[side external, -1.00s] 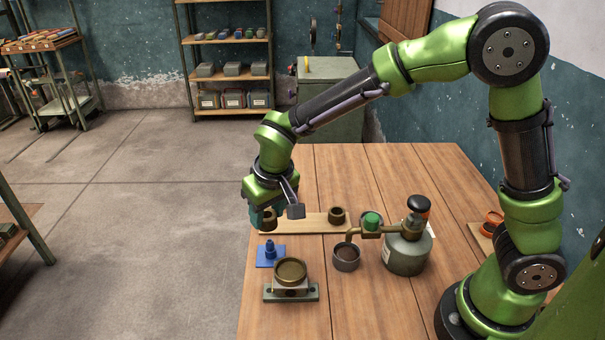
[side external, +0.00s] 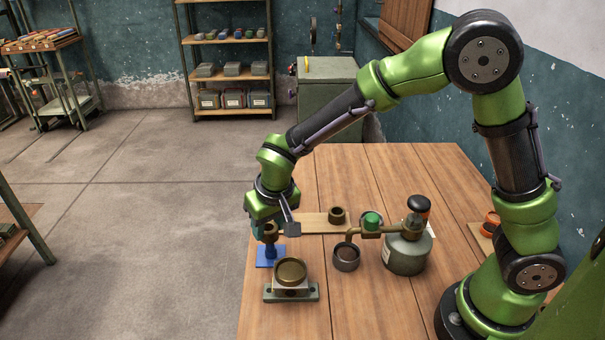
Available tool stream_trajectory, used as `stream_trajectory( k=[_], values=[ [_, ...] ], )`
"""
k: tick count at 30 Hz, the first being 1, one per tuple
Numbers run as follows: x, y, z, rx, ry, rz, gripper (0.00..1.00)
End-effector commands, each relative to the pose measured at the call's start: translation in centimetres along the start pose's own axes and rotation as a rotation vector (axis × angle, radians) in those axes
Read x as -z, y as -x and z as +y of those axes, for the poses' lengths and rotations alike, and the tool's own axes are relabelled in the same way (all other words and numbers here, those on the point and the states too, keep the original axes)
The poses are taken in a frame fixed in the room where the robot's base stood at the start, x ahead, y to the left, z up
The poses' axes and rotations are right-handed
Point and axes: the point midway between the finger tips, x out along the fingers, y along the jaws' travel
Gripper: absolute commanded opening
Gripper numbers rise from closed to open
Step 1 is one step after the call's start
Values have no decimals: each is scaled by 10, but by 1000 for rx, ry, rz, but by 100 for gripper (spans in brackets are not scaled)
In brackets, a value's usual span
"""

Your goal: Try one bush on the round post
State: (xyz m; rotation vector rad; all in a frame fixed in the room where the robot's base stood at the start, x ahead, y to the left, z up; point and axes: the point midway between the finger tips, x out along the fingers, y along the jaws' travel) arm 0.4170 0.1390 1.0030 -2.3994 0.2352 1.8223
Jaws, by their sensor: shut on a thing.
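My gripper (side external: 276,224) is shut on a dark brass bush (side external: 270,233) at the left side of the table. The blue round post (side external: 269,248) stands on a square blue base (side external: 264,262) directly below the held bush. The bush's lower edge appears at or just above the post's top; I cannot tell whether it touches or is around the tip. A second bush (side external: 337,215) stands upright on the wooden board (side external: 315,226). My gripper hides part of the held bush and the board's left end.
A brass cup in a grey block (side external: 291,291) stands just in front of the post. To the right are a small dark cup (side external: 346,258) and a grey canister (side external: 405,256) with a brass pipe. The front middle of the table (side external: 370,305) is clear.

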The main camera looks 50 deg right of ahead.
Motion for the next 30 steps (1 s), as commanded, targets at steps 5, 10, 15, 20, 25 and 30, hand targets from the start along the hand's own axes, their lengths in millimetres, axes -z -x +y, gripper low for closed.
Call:
stream_trajectory(
  k=[5, 10, 15, 20, 25, 30],
  values=[
    [0, -1, 0, 0, 0, 0, 7],
    [-1, -4, 0, 0, 0, 0, 7],
    [-2, -8, 0, 0, 0, 0, 7],
    [-3, -11, 0, 0, 0, 0, 7],
    [-4, -14, 0, -1, 0, 0, 7],
    [-5, -18, 0, 0, 1, 1, 7]
  ],
)
